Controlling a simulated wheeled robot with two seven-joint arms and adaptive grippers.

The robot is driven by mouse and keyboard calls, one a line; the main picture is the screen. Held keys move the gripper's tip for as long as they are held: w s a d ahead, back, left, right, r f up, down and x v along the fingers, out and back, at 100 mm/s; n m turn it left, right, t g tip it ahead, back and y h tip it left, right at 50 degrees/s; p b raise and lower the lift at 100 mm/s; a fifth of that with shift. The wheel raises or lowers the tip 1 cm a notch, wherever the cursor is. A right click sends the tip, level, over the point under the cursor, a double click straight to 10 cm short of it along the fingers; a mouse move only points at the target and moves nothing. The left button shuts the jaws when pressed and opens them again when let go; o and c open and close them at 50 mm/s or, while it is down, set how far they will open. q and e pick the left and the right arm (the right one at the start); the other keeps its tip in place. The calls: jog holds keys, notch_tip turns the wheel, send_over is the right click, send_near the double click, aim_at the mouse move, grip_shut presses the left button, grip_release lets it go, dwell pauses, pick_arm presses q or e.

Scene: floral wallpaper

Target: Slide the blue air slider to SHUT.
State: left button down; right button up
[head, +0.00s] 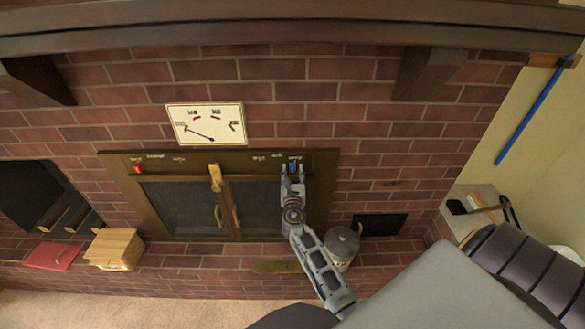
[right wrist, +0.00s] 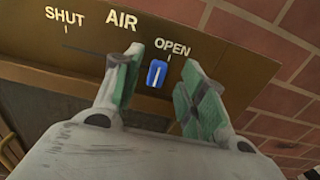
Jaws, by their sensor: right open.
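The blue air slider (right wrist: 156,74) is at the OPEN mark (right wrist: 172,47), at the right end of its track. The SHUT mark (right wrist: 66,16) is to the left, with the word AIR (right wrist: 121,20) between them. My right gripper (right wrist: 162,58) is open, its green-padded fingers on either side of the slider, with gaps visible and no clear contact. In the head view, my right gripper (head: 293,180) is at the upper right of the brown stove front (head: 325,180), just below the blue slider (head: 294,167). My left gripper is not in view.
A red slider (head: 138,169) is at the panel's left end. Stove doors with a brass latch (head: 215,177) are left of my right gripper. A lidded pot (head: 342,244) stands beside my right arm. A wooden box (head: 113,249) is at left.

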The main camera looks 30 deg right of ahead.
aim_at(292, 166)
jog(key=shift+x, duration=1.7)
grip_shut()
